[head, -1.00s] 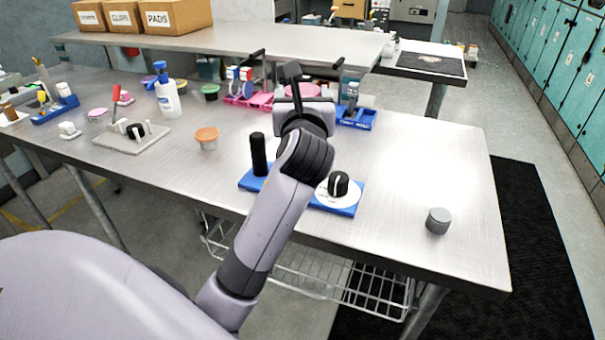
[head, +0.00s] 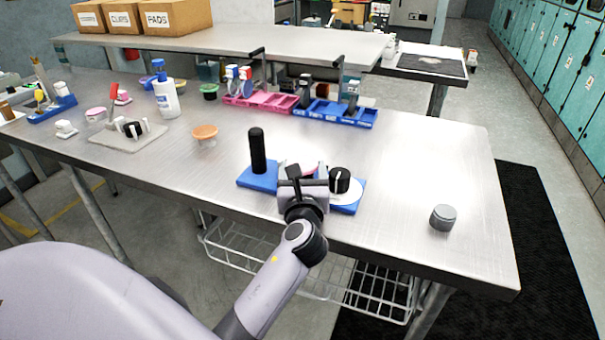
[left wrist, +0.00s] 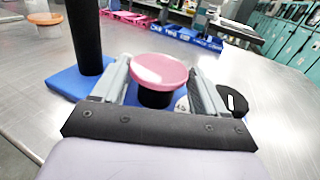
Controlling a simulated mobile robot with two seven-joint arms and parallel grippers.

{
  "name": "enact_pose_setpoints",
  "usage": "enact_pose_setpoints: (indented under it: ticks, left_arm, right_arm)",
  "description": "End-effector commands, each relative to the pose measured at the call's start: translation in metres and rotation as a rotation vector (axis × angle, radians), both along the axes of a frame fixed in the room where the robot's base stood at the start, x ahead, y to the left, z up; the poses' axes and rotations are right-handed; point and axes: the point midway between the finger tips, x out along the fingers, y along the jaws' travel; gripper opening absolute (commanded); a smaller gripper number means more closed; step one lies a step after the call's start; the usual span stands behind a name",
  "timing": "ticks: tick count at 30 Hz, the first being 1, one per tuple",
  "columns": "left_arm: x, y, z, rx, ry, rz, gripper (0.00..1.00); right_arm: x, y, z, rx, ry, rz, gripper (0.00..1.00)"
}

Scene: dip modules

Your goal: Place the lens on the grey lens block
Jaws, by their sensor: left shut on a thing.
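My left gripper (head: 306,170) is low over the blue board at the table's front edge. Its fingers (left wrist: 155,85) are shut on a pink, shallow round piece (left wrist: 160,70), which may be the lens. A short black cylinder (left wrist: 154,98) shows directly under this piece; I cannot tell whether it is part of it or stands on the board. A grey cylinder, apparently the lens block (head: 443,217), stands alone on the table to the right of the gripper. The right gripper is not in view.
The blue board (head: 256,180) carries an upright black post (head: 257,150) to the left of the gripper and a black knob (head: 339,180) close to its right. Blue (head: 355,115) and pink (head: 270,103) racks stand behind. The table around the grey cylinder is clear.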

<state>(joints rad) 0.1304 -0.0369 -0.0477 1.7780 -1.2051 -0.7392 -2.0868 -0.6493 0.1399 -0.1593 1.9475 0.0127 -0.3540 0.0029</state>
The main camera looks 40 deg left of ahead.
Motion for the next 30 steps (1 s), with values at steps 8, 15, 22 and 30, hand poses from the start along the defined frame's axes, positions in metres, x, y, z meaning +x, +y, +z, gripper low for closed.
enact_pose_setpoints:
  ticks: [8,15,22,30]
  left_arm:
    - [0.0,0.0,-0.002,0.001,0.0,0.0,0.44]
    - [0.0,0.0,-0.006,0.001,0.0,0.001,0.92]
    - [0.0,0.0,-0.006,0.001,0.001,0.0,0.98]
    - [0.0,0.0,-0.009,-0.003,-0.003,0.001,0.98]
  right_arm:
    - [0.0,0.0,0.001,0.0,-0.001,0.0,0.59]
    - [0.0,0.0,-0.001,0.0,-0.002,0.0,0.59]
    - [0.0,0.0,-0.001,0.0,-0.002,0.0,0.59]
    - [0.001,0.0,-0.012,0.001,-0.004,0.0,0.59]
